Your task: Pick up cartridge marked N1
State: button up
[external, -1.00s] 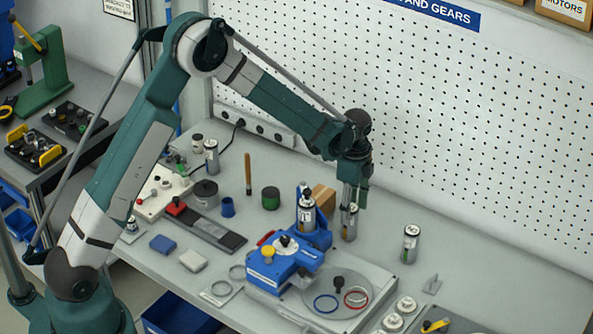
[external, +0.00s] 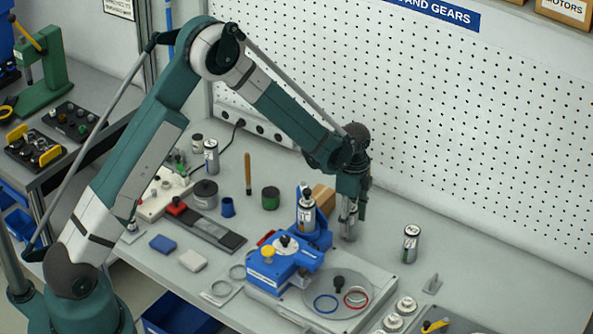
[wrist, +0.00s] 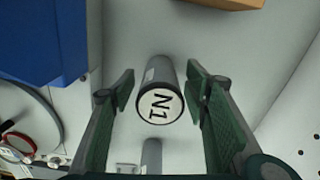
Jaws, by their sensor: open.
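The cartridge marked N1 (wrist: 159,104) is a grey cylinder with a white top reading "N1". In the wrist view it stands between the two fingers of my open gripper (wrist: 163,100), with a gap visible on both sides. In the external view my gripper (external: 348,222) points down at the bench behind the blue fixture and mostly hides this cartridge. A second cartridge (external: 411,243) stands to the right on the bench. A third cartridge (external: 306,212) sits upright in the blue fixture (external: 288,262).
A cardboard box (external: 322,196) stands close behind the fixture, left of my gripper. The perforated wall panel (external: 440,130) rises behind. The grey base plate (external: 380,284) holds a round disc with coloured rings. The bench between my gripper and the right cartridge is clear.

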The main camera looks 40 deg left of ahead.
jog(key=shift+c, duration=0.3)
jog(key=c, duration=1)
jog(key=shift+r, duration=0.15)
jog(key=shift+r+b, duration=0.65)
jog(key=shift+r, duration=4.25)
